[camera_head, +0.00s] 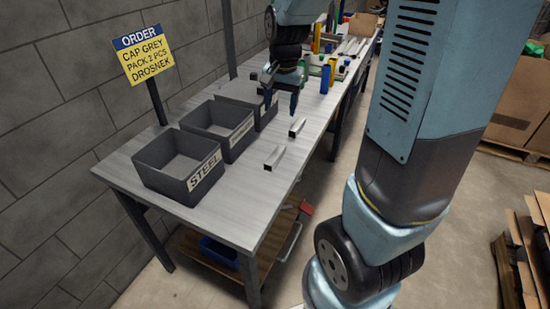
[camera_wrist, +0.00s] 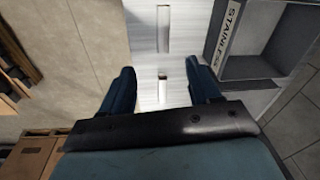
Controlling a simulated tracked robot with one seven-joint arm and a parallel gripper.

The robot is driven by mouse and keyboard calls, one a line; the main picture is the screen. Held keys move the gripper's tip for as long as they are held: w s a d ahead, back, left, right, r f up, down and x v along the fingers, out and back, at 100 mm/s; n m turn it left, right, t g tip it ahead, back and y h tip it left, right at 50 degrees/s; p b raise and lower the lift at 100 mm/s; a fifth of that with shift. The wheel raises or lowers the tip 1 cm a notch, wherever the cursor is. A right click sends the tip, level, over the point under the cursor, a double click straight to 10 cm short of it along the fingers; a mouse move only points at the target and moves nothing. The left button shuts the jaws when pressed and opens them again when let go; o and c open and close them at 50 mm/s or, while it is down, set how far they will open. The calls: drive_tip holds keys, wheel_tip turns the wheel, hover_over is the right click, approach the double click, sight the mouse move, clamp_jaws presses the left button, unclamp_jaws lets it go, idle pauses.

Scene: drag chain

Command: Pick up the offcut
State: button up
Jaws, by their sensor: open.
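Two short grey metal offcuts lie on the bench. One offcut (camera_head: 275,157) is nearer the front; the other offcut (camera_head: 298,127) lies farther along the bench. My gripper (camera_head: 282,103) points down over the bench, above and just beyond the farther offcut. In the wrist view my gripper (camera_wrist: 163,68) is open, its two dark blue fingers apart. One offcut (camera_wrist: 163,88) shows between the fingers, its lower end close to my gripper's body. The other offcut (camera_wrist: 163,28) lies ahead, clear of the fingers. Nothing is held.
The grey bench (camera_head: 235,205) carries a bin labelled STEEL (camera_head: 165,180), a middle bin (camera_head: 205,130) and a third bin (camera_head: 240,92). A STAINLESS bin (camera_wrist: 265,66) stands right of the fingers. An order sign (camera_head: 143,55) stands behind. Several coloured items crowd the far bench.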

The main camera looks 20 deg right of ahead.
drive_tip(key=m+g, duration=0.1)
drive_tip(key=m, duration=0.1)
hover_over(275, 155)
wheel_tip(275, 155, down, 7)
wheel_tip(275, 155, down, 14)
drive_tip(key=shift+w+d+r, duration=0.1)
idle(0.5)
clamp_jaws()
idle(0.5)
